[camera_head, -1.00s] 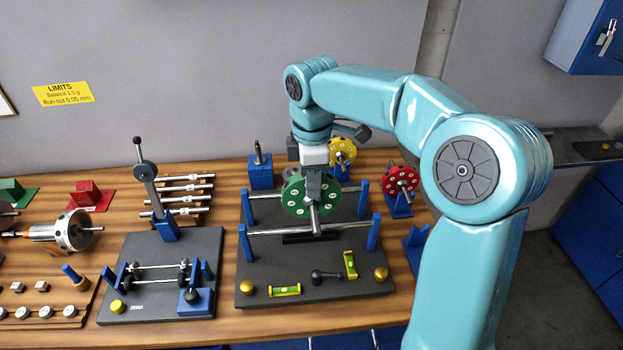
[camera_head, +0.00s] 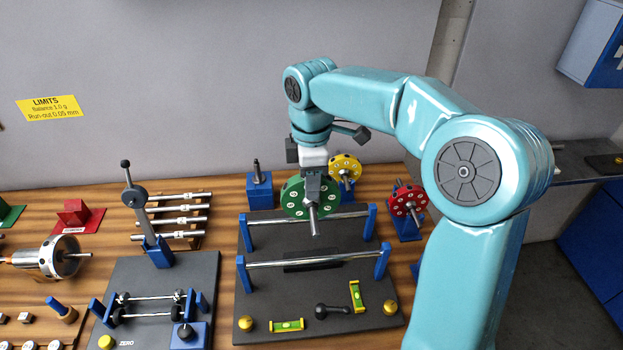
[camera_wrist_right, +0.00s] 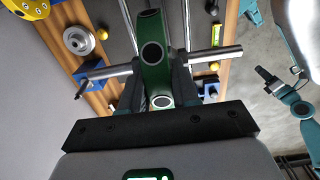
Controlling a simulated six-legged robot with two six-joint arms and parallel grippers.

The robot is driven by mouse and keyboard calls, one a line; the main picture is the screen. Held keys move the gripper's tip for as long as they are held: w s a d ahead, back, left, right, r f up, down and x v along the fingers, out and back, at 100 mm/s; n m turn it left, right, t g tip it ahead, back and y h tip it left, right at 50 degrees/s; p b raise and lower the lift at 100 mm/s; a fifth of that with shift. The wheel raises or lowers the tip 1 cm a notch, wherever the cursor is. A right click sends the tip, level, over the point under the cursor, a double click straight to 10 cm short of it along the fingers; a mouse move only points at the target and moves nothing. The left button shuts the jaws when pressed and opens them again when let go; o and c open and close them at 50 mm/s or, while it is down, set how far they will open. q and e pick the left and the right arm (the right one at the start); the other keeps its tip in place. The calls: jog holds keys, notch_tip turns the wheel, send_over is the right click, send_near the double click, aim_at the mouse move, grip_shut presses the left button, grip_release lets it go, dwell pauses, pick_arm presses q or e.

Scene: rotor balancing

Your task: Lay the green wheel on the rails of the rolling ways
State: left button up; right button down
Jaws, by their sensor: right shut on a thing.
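The green wheel (camera_head: 296,198) is a disc with holes near its rim and a steel shaft through its middle. My right gripper (camera_head: 312,186) is shut on it from above and holds it upright over the back rail. The wrist view shows the wheel (camera_wrist_right: 152,50) nearly edge-on between the fingers (camera_wrist_right: 158,92), its shaft sticking out both sides. The rolling ways have a back rail (camera_head: 345,216) and a front rail (camera_head: 335,259) between blue posts on a dark plate (camera_head: 270,300). A gap between shaft and rails seems to show, but its height is unclear.
A yellow wheel (camera_head: 346,167) and a red wheel (camera_head: 408,201) stand behind and right of the ways. Two levels, one of them green-yellow (camera_head: 287,325), and a dark dumbbell-shaped piece (camera_head: 333,309) lie at the plate's front. A balance fixture (camera_head: 155,250) stands to the left.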

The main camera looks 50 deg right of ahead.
jog(key=shift+d+f, duration=0.25)
jog(key=shift+d, duration=0.1)
jog(key=f+b, duration=0.2)
jog(key=f, duration=0.1)
jog(key=f+b, duration=0.2)
jog(key=f, duration=0.1)
jog(key=f+b, duration=0.3)
jog(key=shift+a+f, duration=0.1)
jog(key=shift+a, duration=0.15)
jog(key=shift+d+f+b, duration=0.1)
jog(key=shift+f+b, duration=0.25)
jog(key=shift+f, duration=0.25)
pick_arm(q)
notch_tip(320, 180, down, 8)
jog(key=shift+d, duration=0.15)
pick_arm(e)
jog(key=shift+w+f, duration=0.1)
jog(key=shift+f, duration=0.15)
pick_arm(q)
jog(key=shift+w, duration=0.1)
pick_arm(e)
jog(key=shift+f, duration=0.1)
pick_arm(q)
jog(key=shift+r, duration=0.15)
jog(key=shift+f+b, duration=0.55)
pick_arm(e)
jog(key=shift+f, duration=0.65)
